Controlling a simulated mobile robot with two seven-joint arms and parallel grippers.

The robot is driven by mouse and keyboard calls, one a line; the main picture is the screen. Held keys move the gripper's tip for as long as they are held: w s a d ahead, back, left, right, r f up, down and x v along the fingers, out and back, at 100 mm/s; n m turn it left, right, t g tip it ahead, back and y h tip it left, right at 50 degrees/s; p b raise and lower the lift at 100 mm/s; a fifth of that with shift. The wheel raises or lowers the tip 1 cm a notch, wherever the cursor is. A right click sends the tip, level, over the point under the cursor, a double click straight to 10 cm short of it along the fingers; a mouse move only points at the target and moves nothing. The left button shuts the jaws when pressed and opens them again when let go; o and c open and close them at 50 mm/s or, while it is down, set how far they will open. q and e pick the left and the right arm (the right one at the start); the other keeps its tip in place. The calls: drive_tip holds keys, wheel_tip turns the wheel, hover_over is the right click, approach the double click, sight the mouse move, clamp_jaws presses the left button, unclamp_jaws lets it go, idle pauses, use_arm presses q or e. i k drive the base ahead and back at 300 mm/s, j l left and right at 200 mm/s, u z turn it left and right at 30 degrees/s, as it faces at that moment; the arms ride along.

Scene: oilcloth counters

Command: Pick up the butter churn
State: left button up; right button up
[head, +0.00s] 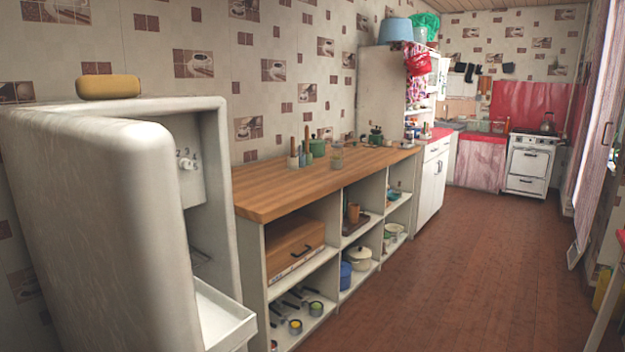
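I cannot make out a butter churn for certain. On the wooden counter top stands a small group with upright wooden sticks (307,146), too small to tell apart clearly; a churn may be among them. Neither of my grippers is in view.
The wooden counter (270,193) has open shelves with pots, a wooden box (293,247) and measuring cups. An open white fridge (120,220) stands close at the left. The brown floor (440,280) to the right is clear. A white stove (530,165) is at the back.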

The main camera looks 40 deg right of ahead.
sight(336, 150)
drive_tip(key=k, duration=0.2)
drive_tip(key=k+z, duration=0.25)
drive_tip(key=k+l+z, duration=0.1)
drive_tip(key=z, duration=0.2)
drive_tip(key=l+z, duration=0.1)
drive_tip(key=z, duration=1.15)
drive_tip(key=i+j+z, duration=0.1)
drive_tip(key=i, duration=1.05)
drive_tip(key=i+u, duration=0.15)
drive_tip(key=i, duration=1.05)
drive_tip(key=i+z, duration=0.15)
drive_tip(key=i, duration=0.45)
drive_tip(key=i+j+z, duration=0.2)
drive_tip(key=i, duration=0.35)
drive_tip(key=i+u, duration=0.1)
drive_tip(key=i, duration=0.5)
drive_tip(key=i+l+u, duration=0.1)
drive_tip(key=i, duration=0.5)
drive_tip(key=l, duration=0.05)
